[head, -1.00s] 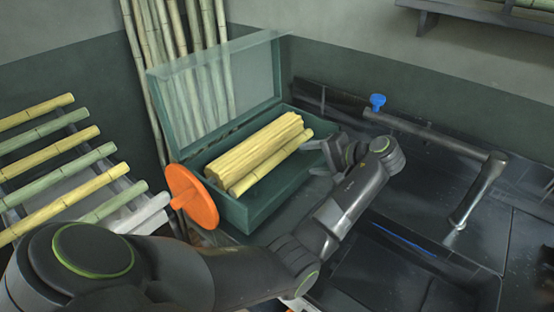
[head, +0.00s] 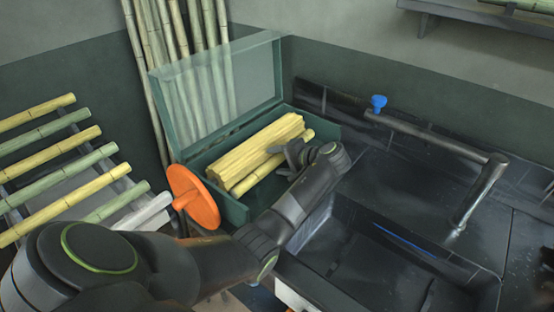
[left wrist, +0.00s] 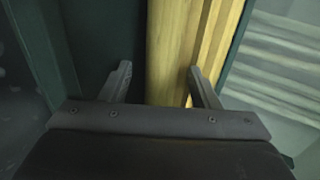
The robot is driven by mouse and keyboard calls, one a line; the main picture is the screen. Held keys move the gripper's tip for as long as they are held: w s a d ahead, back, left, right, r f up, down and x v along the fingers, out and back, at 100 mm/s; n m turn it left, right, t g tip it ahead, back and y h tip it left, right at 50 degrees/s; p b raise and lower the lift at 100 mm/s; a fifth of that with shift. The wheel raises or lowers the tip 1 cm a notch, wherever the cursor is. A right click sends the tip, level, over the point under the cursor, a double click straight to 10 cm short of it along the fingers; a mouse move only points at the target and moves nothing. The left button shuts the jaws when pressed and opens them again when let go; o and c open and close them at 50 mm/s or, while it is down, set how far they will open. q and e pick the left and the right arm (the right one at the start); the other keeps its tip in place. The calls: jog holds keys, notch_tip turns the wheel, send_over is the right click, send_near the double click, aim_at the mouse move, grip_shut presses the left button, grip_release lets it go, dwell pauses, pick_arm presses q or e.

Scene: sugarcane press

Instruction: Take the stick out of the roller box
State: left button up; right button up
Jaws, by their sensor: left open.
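The roller box (head: 236,212) is a green box with its see-through lid raised. Inside lies a yellow grooved roller (head: 256,146), with a single yellow stick (head: 250,180) along its near right side. In the left wrist view the open fingers (left wrist: 160,75) stand either side of the stick (left wrist: 170,35), with the grooved roller (left wrist: 215,35) behind the right finger. I cannot tell whether a finger touches the stick. My right gripper is not in view.
An orange wheel (head: 193,196) is on the box's near left side. A rack with several bamboo sticks (head: 60,160) stands at the left. A dark sink (head: 370,262) and a tap (head: 480,190) with a blue knob (head: 379,102) are at the right.

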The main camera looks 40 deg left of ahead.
pick_arm(q)
grip_shut()
dwell(0.3)
